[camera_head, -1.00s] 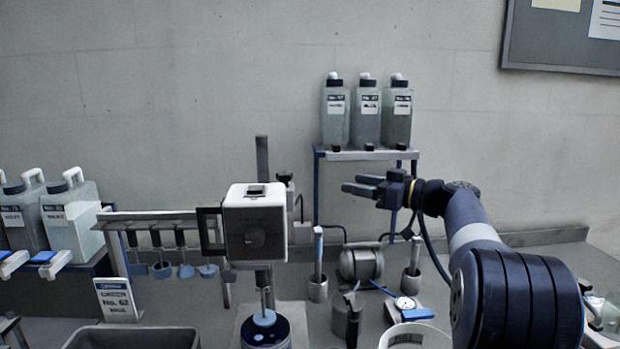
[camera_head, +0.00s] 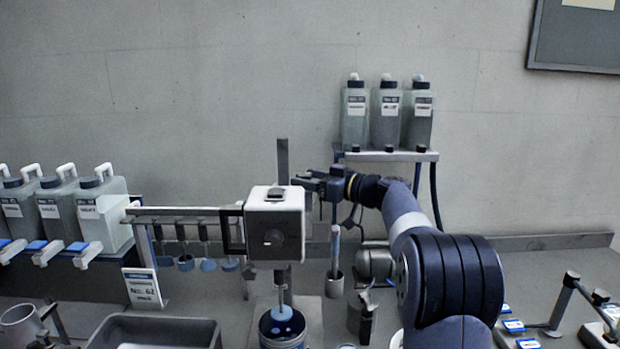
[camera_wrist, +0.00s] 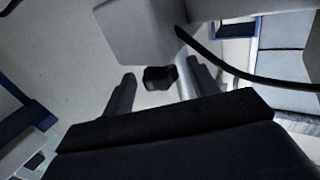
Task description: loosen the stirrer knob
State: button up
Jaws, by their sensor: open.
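The stirrer (camera_head: 290,212) is a white box on a grey upright post, with a round dial on its front, in the middle of the head view. Its shaft runs down into a blue-rimmed pot (camera_head: 283,335). In the wrist view a black lobed knob (camera_wrist: 160,78) shows between the two fingers of my gripper (camera_wrist: 163,88). The gripper is open, with a gap visible on both sides of the knob. In the head view my gripper (camera_head: 308,181) is just behind and right of the stirrer's top, by the post, and the knob is not clearly visible there.
A rack with hanging stirring tools (camera_head: 185,214) is left of the stirrer. Several jugs (camera_head: 97,213) stand further left. Three bottles (camera_head: 388,117) stand on a shelf (camera_head: 370,156) behind my arm. A grey bin (camera_head: 155,325) is at the front left. A dark cable (camera_wrist: 225,62) crosses the wrist view.

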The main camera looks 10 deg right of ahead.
jog(key=c, duration=1)
jog(key=shift+d, duration=0.1)
jog(key=shift+w+n+g+y, duration=0.15)
jog(key=shift+n+g+y, duration=0.7)
jog(key=shift+g, duration=0.25)
jog(key=n+g+p, duration=0.1)
jog(key=n+g+y+p, duration=0.1)
jog(key=shift+w+d+r+p, duration=0.15)
jog(key=shift+p, duration=0.15)
jog(key=n+g+p, duration=0.1)
jog(key=g+p, duration=0.1)
jog(key=p, duration=0.1)
jog(key=n+g+y+p, duration=0.1)
jog(key=g+p, duration=0.1)
jog(key=p, duration=0.1)
jog(key=shift+w+r+n+y+p, duration=0.15)
jog(key=shift+n+y+p, duration=0.1)
jog(key=shift+p, duration=0.05)
jog(key=g+p, duration=0.1)
jog(key=p, duration=0.1)
jog(key=n+g+p, duration=0.1)
jog(key=p, duration=0.1)
jog(key=shift+f, duration=0.3)
